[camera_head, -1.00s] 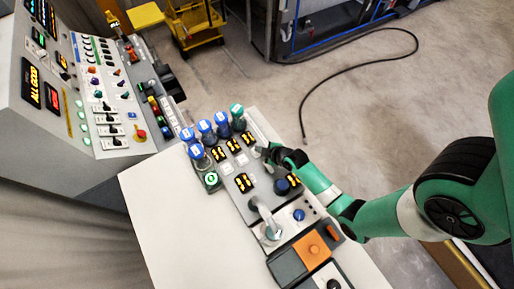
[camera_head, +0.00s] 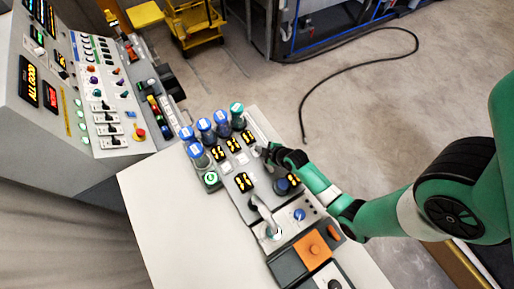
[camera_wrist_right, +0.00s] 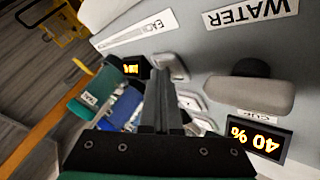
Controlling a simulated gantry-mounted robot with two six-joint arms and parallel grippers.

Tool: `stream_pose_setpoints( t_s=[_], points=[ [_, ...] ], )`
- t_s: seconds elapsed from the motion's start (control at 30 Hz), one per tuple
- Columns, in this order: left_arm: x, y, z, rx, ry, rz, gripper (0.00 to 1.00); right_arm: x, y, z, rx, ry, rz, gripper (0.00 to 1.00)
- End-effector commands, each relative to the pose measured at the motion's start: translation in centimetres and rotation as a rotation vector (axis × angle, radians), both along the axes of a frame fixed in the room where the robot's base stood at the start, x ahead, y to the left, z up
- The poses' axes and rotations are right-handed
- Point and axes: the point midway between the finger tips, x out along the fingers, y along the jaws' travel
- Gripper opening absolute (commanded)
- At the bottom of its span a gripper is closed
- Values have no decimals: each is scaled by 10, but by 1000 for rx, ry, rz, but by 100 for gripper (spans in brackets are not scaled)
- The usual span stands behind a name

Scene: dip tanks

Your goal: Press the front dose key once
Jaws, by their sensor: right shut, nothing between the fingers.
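Small pale keys (camera_head: 242,159) sit beside lit yellow displays (camera_head: 240,139) on the grey control panel. Which one is the front dose key I cannot tell from the frames. My right gripper (camera_head: 268,151) is shut and empty over the panel's right side. In the right wrist view its fingers (camera_wrist_right: 161,85) point down toward the panel. Pale keys (camera_wrist_right: 190,101) show just right of the fingers and another key (camera_wrist_right: 172,66) beyond their tips; contact is not clear. The fingers hide part of the panel. My left gripper is out of view.
Blue-topped handles (camera_head: 206,127) and a green-topped one (camera_head: 237,110) stand at the panel's far end. A curved grey spout (camera_head: 262,213) rises nearer. A rounded knob (camera_wrist_right: 245,92) and a 40 % display (camera_wrist_right: 254,134) lie right of the fingers. The white tabletop (camera_head: 165,205) is clear.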

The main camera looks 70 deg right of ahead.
Motion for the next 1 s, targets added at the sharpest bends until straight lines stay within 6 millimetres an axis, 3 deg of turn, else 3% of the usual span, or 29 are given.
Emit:
stream_pose_setpoints(
  t_s=[0.47,0.83,1.0],
  points=[
    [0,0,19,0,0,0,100,-1,0,18,1,3,0,0],
    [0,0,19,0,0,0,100,-1,0,19,1,1,0,0],
    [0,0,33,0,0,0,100,-1,0,34,1,1,0,0]
  ],
)
